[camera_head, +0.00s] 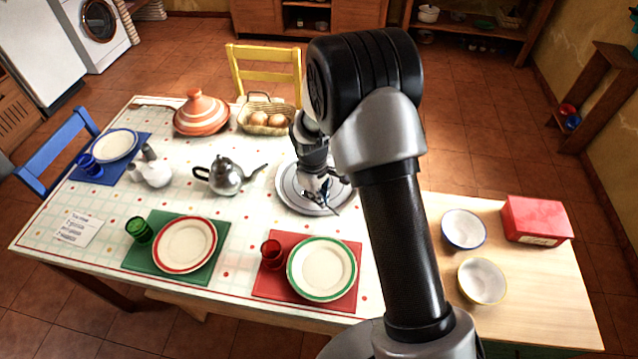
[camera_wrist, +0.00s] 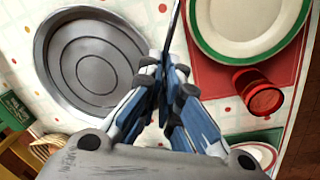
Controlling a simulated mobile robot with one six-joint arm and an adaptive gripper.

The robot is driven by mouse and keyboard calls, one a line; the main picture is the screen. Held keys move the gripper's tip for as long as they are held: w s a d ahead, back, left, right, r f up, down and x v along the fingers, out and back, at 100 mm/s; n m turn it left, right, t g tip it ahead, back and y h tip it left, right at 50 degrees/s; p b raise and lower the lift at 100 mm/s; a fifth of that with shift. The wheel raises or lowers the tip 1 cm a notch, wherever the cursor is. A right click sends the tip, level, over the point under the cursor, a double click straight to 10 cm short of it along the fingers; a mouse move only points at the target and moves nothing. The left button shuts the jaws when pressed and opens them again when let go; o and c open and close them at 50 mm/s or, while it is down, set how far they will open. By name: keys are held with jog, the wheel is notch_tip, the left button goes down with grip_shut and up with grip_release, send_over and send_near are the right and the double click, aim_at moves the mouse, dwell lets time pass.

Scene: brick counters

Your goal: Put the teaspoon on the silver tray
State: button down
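The silver tray (camera_head: 287,192) is a round metal tray on the white tablecloth, partly hidden by my arm in the head view. It also shows at the left of the wrist view (camera_wrist: 92,62), with its bare ringed surface visible. My gripper (camera_head: 325,192) points down and appears over the tray's front part in the head view. In the wrist view my gripper (camera_wrist: 166,85) has its fingers close together around a thin, dark metal piece, the teaspoon (camera_wrist: 173,28), which sticks out past the fingertips beside the tray's edge. Its other end is hidden by the fingers.
A green-rimmed plate (camera_head: 322,268) and red cup (camera_head: 272,254) are on a red mat (camera_head: 268,290) in front. A silver teapot (camera_head: 226,177) stands left of the tray, a bread basket (camera_head: 265,117) behind. Two bowls (camera_head: 463,229) and a red box (camera_head: 537,220) are right.

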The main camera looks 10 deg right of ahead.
jog(key=w+r+n+t, duration=0.1)
jog(key=w+r+n, duration=0.55)
jog(key=w, duration=0.25)
jog(key=shift+m, duration=0.35)
jog(key=f+b, duration=0.1)
jog(key=f, duration=0.5)
jog(key=f+b, duration=0.2)
jog(key=f, duration=0.4)
jog(key=f+b, duration=0.2)
jog(key=f, duration=0.4)
jog(key=shift+w+d+f, duration=0.1)
jog(key=shift+w+f, duration=0.15)
jog(key=shift+f, duration=0.05)
jog(key=shift+r, duration=0.1)
jog(key=c, duration=2.3)
grip_release()
jog(key=shift+f, duration=0.2)
jog(key=o, duration=0.5)
jog(key=shift+r, duration=0.1)
